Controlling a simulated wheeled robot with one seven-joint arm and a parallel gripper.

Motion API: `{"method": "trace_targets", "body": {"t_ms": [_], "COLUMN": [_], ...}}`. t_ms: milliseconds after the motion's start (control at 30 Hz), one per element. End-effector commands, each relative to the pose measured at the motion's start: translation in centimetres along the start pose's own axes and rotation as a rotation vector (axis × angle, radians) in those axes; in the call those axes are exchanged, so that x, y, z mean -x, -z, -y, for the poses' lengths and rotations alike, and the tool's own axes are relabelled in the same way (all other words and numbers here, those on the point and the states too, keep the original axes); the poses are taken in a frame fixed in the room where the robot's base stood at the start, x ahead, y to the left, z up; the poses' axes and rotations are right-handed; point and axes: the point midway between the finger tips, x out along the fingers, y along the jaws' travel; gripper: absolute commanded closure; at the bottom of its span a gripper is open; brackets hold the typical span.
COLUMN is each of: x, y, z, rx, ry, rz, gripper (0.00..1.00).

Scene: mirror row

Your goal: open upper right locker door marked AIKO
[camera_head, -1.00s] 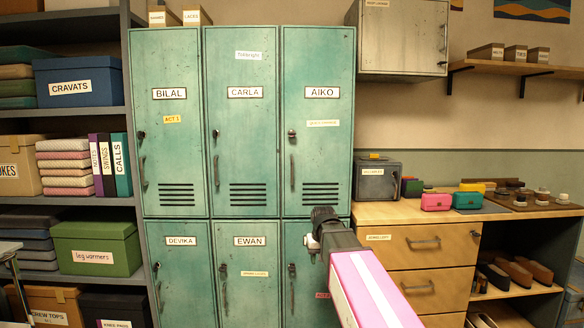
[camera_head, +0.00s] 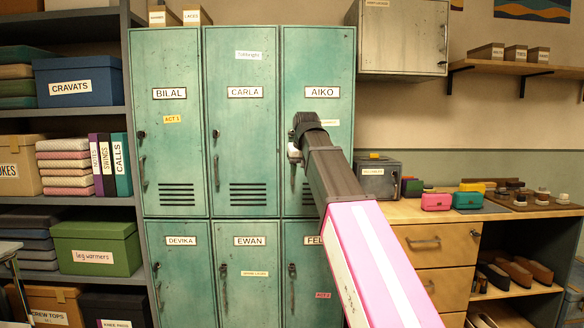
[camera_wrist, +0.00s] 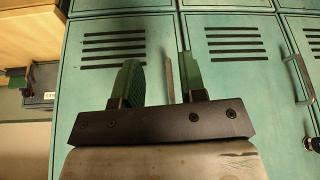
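The green AIKO door (camera_head: 325,65) is the upper right locker door. It is shut, flush with the locker front, and carries its name label (camera_head: 322,92). Its upright handle (camera_head: 293,178) shows just below my gripper (camera_head: 294,153) in the head view; my wrist hides the door's lock. In the wrist view, which is upside down, my gripper (camera_wrist: 160,82) is open. The grey handle bar (camera_wrist: 170,80) appears between the two green-padded fingers. I cannot tell whether they touch it or how deep it sits between them.
The CARLA door (camera_head: 240,130), with its own handle (camera_head: 216,173), is directly left. A small grey box (camera_head: 378,178) stands on the wooden counter (camera_head: 400,212) at right. A metal wall cabinet (camera_head: 400,40) hangs at upper right.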

Motion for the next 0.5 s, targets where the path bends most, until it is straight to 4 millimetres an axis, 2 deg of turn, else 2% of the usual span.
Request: {"method": "trace_targets", "body": {"t_ms": [267, 500], "x": [-0.4, -1.8], "y": [1.7, 5.3], "z": [0.0, 0.0], "rx": [0.001, 0.0], "ry": [0.0, 0.0], "rz": [0.0, -0.001], "gripper": [0.62, 0.62]}}
